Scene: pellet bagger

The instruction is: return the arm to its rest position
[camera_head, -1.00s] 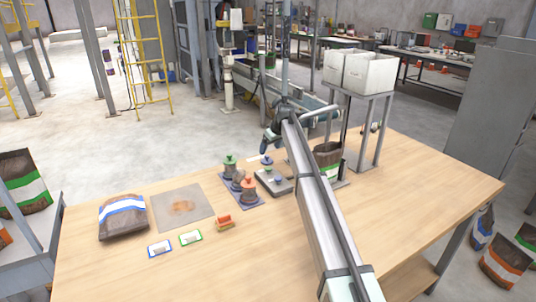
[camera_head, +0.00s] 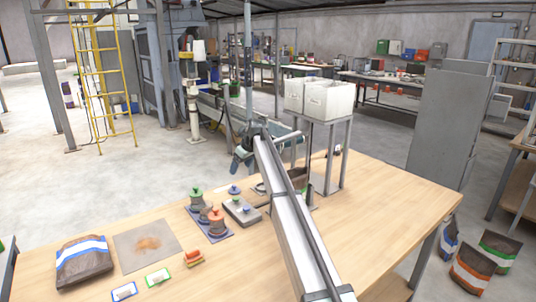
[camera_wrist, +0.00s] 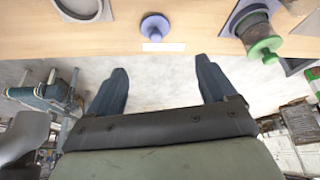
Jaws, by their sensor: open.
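My gripper (camera_head: 243,158) is at the end of my raised arm, above the far edge of the wooden table (camera_head: 400,195) in the head view. In the wrist view its two dark fingers (camera_wrist: 160,78) stand wide apart with nothing between them. Beyond the fingertips, the wrist view shows the table edge, a blue knob (camera_wrist: 155,27) with a white label below it, and a green-knobbed weight (camera_wrist: 260,35). No fingertip visibly touches anything.
A grey scale (camera_head: 241,212), several knobbed weights on a blue mat (camera_head: 222,238), a pellet bag (camera_head: 84,262) and tags lie on the table. White bins (camera_head: 320,98) stand on a rack at right, close to my arm. The table's right front is clear.

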